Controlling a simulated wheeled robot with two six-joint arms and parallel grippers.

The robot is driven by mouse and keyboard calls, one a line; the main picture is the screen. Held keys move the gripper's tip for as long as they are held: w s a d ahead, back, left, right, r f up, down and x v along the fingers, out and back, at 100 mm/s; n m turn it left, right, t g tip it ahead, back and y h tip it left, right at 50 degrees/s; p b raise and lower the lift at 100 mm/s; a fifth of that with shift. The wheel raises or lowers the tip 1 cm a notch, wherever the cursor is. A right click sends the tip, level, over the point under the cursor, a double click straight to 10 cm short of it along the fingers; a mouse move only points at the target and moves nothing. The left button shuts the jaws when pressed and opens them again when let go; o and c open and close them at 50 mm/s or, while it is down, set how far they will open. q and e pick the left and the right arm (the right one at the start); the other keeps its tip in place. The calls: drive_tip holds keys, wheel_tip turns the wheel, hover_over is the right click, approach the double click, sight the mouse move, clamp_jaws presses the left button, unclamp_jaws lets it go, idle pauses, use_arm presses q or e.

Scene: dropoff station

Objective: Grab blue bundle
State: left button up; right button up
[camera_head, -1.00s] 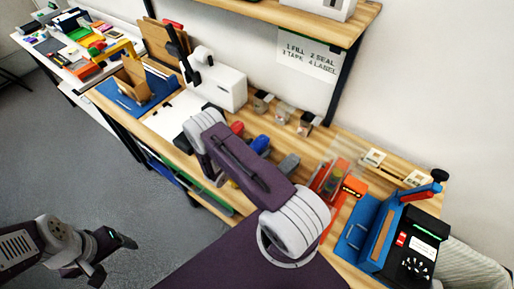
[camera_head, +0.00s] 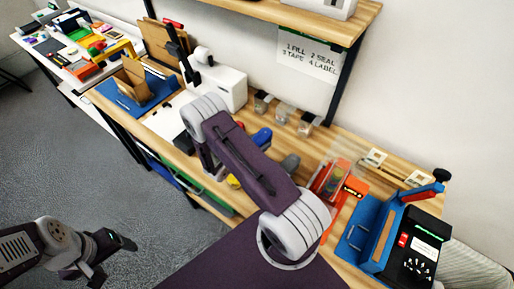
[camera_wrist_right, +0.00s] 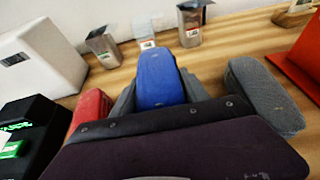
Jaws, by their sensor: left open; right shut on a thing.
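The blue bundle (camera_wrist_right: 160,80) is a rounded, soft-looking block in the middle of the right wrist view. It also shows in the head view (camera_head: 261,138), partly behind my right arm. My right gripper (camera_wrist_right: 158,99) is shut on it, with a grey finger at each side. Whether the bundle touches the table is not clear. My left gripper (camera_head: 112,258) is open and empty, over the floor at the lower left of the head view.
A red bundle (camera_wrist_right: 91,108) lies left of my right gripper and a grey bundle (camera_wrist_right: 264,95) right of it. A white machine (camera_head: 222,88) and an orange device (camera_head: 328,180) stand on the wooden table.

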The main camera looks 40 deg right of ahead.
drive_tip(key=s+d+r+b, duration=0.1)
drive_tip(key=s+d+r, duration=0.5)
drive_tip(key=s, duration=0.3)
